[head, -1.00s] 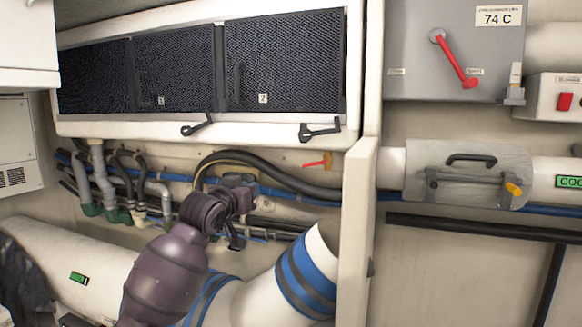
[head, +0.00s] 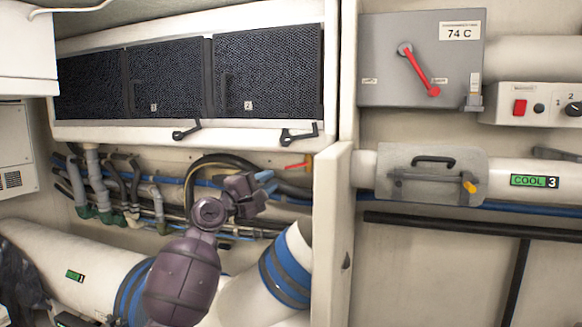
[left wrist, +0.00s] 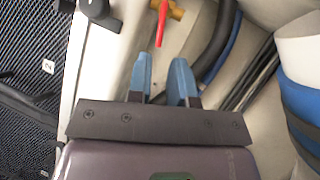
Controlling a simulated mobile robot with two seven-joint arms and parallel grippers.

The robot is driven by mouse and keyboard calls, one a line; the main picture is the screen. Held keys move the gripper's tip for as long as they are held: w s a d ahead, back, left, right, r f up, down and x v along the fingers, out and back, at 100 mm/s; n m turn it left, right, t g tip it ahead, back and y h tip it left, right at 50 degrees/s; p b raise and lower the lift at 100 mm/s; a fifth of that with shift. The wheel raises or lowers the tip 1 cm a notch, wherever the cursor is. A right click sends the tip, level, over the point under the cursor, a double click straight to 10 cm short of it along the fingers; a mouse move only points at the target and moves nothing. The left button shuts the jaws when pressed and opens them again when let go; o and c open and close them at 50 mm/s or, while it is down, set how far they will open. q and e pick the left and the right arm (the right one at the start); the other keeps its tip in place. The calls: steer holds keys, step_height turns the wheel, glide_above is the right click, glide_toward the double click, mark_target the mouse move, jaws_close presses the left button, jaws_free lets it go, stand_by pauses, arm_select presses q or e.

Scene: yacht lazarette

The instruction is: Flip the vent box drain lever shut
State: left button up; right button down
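The vent box (head: 235,128) is a long white housing with dark mesh panels along the upper left wall. Just below its right end, a small red lever (head: 295,166) sits on a brass valve in the head view, lying roughly sideways. In the left wrist view the red lever (left wrist: 162,24) shows near the top, joined to the brass valve body (left wrist: 176,10). My left gripper (head: 267,180) is below and left of the lever. Its blue fingers (left wrist: 160,60) are apart with nothing between them, pointing toward the lever but not touching it. My right gripper is not in view.
Two black handles (head: 187,130) (head: 300,135) hang from the vent box's lower edge. Black and blue hoses (head: 205,165) run behind my gripper. A white duct with blue bands (head: 284,272) stands below, and a white partition edge (head: 328,230) is close on the right.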

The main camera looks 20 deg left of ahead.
mark_target(292, 167)
arm_select(q)
steer(key=x, duration=0.8)
steer(key=shift+w+d+r+p, duration=0.15)
steer(key=shift+w+d+p, duration=0.15)
steer(key=shift+p, duration=0.1)
steer(key=shift+a, duration=0.1)
steer(key=shift+c, duration=0.3)
jaws_close()
